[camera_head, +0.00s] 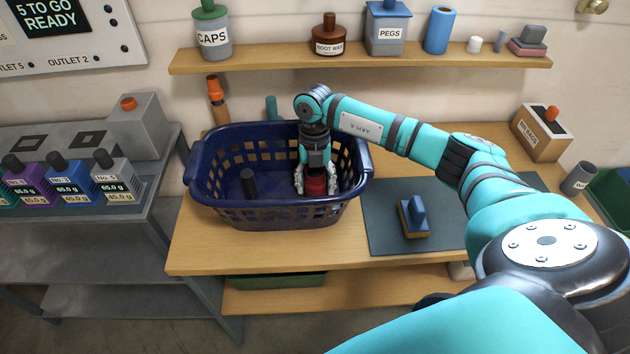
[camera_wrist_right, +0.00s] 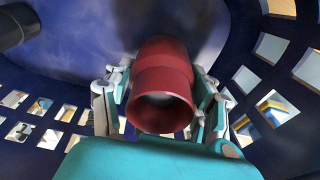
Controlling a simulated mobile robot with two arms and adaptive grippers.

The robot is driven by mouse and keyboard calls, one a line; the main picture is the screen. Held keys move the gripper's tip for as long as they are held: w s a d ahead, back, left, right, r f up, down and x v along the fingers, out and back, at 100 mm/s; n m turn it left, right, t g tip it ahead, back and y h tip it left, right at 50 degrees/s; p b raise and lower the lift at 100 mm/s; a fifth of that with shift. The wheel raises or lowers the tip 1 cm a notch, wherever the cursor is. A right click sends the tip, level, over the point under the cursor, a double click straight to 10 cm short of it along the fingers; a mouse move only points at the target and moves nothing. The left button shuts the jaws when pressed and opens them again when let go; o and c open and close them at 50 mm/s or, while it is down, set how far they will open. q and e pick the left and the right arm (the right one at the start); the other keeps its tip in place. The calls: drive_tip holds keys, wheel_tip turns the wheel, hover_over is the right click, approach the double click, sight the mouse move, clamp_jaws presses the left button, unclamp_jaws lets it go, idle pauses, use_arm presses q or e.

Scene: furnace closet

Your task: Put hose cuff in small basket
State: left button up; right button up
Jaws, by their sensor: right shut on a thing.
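The hose cuff, a short red stepped tube (camera_head: 316,187), is inside the blue basket (camera_head: 275,208). My right gripper (camera_head: 316,182) reaches down into the basket with its fingers on both sides of the cuff. In the right wrist view the cuff (camera_wrist_right: 161,88) sits between the finger pads of my right gripper (camera_wrist_right: 160,98), its open end facing the camera. The basket's perforated wall (camera_wrist_right: 285,95) surrounds them there. I cannot tell whether the cuff touches the basket floor. My left gripper is not in view.
A dark cylinder (camera_head: 248,183) stands in the basket's left part. A blue brush-like block (camera_head: 414,217) lies on the grey mat (camera_head: 385,238) to the right. A shelf (camera_head: 360,60) with several containers runs behind. Labelled canisters (camera_head: 70,180) stand on the left bench.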

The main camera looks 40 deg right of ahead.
drive_tip(key=o, duration=1.1)
drive_tip(key=shift+f, duration=0.1)
drive_tip(key=o, duration=0.5)
drive_tip(key=shift+c, duration=0.2)
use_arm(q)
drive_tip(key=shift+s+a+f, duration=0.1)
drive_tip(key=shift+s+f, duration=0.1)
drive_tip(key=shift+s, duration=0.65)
